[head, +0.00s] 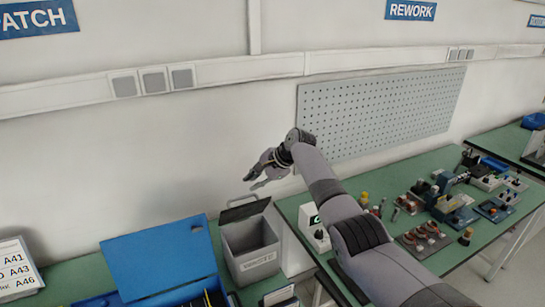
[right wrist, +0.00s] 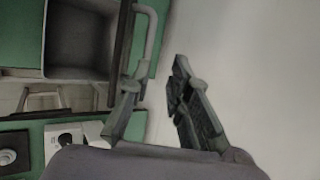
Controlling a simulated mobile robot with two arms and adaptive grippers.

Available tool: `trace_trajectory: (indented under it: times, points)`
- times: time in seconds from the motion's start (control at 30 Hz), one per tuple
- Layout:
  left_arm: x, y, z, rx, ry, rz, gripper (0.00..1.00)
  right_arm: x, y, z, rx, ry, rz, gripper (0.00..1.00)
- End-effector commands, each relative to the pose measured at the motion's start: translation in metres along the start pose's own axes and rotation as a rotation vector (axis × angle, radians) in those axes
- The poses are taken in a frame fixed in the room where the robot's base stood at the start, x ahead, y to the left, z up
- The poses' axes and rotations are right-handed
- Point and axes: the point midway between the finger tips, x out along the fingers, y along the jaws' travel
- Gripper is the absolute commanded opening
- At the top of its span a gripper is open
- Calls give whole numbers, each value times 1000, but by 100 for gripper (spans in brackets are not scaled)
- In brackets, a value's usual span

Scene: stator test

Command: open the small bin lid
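My right gripper (head: 253,181) is open and empty above the lid. Its fingers (right wrist: 155,78) are apart in the right wrist view, one close to the handle; contact cannot be told. My left gripper is out of view.
A blue open-lidded box (head: 160,262) stands left of the bin. The right bench (head: 455,240) holds several small parts and fixtures under my right arm. A pegboard (head: 380,110) hangs on the wall behind. Bare wall lies left of the gripper.

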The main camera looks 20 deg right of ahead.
Motion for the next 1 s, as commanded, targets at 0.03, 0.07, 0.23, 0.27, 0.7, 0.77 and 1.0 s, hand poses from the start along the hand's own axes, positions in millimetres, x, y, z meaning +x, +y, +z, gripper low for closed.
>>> trace_trajectory:
  times: [0.03,0.07,0.23,0.27,0.7,0.77,1.0]
  points:
    - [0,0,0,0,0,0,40,-4,-1,-1,0,1,-1,18]
    - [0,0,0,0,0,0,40,-6,-1,-1,0,0,-1,18]
    - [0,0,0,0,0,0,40,-17,-3,-1,1,1,0,18]
    - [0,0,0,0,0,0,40,-19,-4,-1,0,1,0,18]
    - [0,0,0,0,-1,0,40,-50,-10,-1,1,1,0,18]
    - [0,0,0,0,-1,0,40,-54,-11,-1,0,1,-1,18]
    - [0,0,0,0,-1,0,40,-70,-15,-1,0,1,-1,18]
